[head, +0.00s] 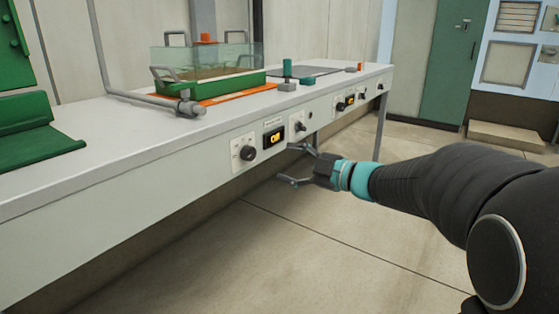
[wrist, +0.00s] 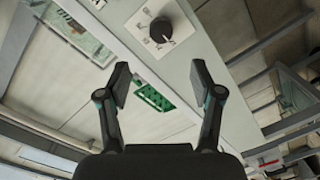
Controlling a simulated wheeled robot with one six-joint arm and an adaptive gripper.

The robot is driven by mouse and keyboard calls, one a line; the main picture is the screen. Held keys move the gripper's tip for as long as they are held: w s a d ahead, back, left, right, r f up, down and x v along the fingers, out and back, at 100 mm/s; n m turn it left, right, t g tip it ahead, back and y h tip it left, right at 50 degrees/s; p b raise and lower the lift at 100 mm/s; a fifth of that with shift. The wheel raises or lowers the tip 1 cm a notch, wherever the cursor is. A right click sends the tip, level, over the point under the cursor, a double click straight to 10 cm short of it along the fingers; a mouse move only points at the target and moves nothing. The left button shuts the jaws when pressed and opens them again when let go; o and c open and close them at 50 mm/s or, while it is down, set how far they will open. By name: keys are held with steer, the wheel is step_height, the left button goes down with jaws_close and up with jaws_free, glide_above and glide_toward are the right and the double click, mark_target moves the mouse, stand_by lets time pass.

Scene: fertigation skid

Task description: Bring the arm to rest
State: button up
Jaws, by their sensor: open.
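My gripper (head: 290,165) is open and empty in front of the bench's front panel, near a black rotary knob (head: 248,153) on a white plate. In the wrist view, the two fingers of my gripper (wrist: 160,85) stand wide apart with nothing between them. The black knob (wrist: 161,31) shows beyond the fingertips, at the top of that view, and my gripper is apart from it.
The grey bench (head: 120,180) runs along the left. On it stand a clear-walled tank (head: 208,58) with a green base, an orange mat (head: 240,92) and a green bracket (head: 35,135). More knobs and yellow displays (head: 274,138) line the panel. The floor (head: 330,240) in front is clear.

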steer(key=shift+s+d, duration=0.1)
steer(key=w+d+f+m+t+h, duration=0.2)
steer(key=w+d+f+m+h, duration=0.15)
steer(key=d+h, duration=0.2)
steer(key=w+d+f+m+t+h, duration=0.2)
steer(key=d+m+h, duration=0.2)
steer(key=d+m, duration=0.15)
steer(key=s+d+f+m+g+h+p, duration=0.2)
steer(key=s+d+f+m+g+h, duration=0.2)
steer(key=s+d+m+h, duration=0.3)
steer(key=s+a+m+g+p, duration=0.1)
steer(key=s+m+g+p, duration=0.3)
steer(key=s, duration=1.4)
steer(key=s+a+r+y+p, duration=0.1)
steer(key=s+a+r+p, duration=0.1)
steer(key=s, duration=0.3)
steer(key=s+a+r+g+y+p, duration=0.1)
steer(key=s+a+r+y+p, duration=0.1)
steer(key=s+a+r, duration=0.2)
steer(key=shift+s+a+r+m, duration=0.15)
steer(key=shift+s+a+m, duration=0.25)
steer(key=shift+s+a, duration=0.3)
